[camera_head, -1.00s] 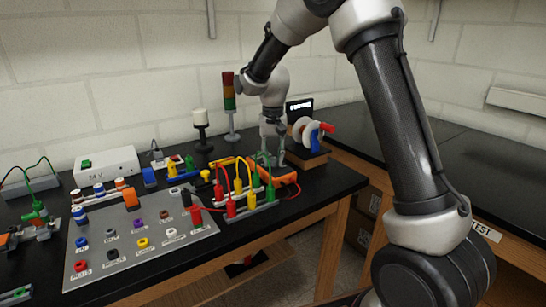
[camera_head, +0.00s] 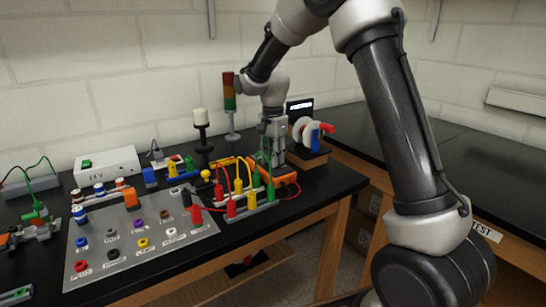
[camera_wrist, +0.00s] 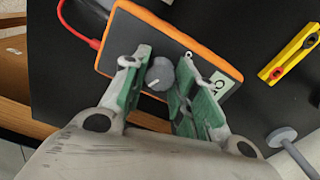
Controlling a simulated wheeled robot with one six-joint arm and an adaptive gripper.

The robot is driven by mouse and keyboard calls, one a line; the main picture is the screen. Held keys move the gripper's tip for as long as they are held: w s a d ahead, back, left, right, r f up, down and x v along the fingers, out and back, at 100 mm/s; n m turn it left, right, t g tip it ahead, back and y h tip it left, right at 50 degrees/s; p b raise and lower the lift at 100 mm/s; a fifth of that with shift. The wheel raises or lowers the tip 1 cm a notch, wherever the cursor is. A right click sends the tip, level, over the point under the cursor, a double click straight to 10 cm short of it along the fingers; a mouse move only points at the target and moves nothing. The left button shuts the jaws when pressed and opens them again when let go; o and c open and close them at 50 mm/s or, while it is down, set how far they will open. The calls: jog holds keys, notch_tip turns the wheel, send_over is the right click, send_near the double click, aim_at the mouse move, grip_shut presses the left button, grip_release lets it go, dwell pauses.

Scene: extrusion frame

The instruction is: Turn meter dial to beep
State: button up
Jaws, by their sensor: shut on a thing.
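The meter (camera_wrist: 128,42) has an orange rim and a dark face, and lies on the black bench top. In the head view the meter (camera_head: 287,180) shows only in part, below my gripper (camera_head: 273,160). The grey meter dial (camera_wrist: 160,76) is round with a white pointer mark, which points to the lower left in the wrist view. My gripper (camera_wrist: 162,82) has its green-padded fingers on both sides of the dial and is shut on it. The dial is hidden by the gripper in the head view.
A red lead (camera_wrist: 82,42) runs from the meter. A panel of coloured sockets (camera_head: 140,240) and red, yellow and green clip leads (camera_head: 236,200) stand left of the meter. A stack light (camera_head: 230,100) and a spool stand (camera_head: 308,140) are close behind my gripper.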

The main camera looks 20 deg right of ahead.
jog(key=shift+m, duration=0.4)
jog(key=o, duration=1.1)
jog(key=shift+c, duration=0.2)
notch_tip(320, 180, up, 12)
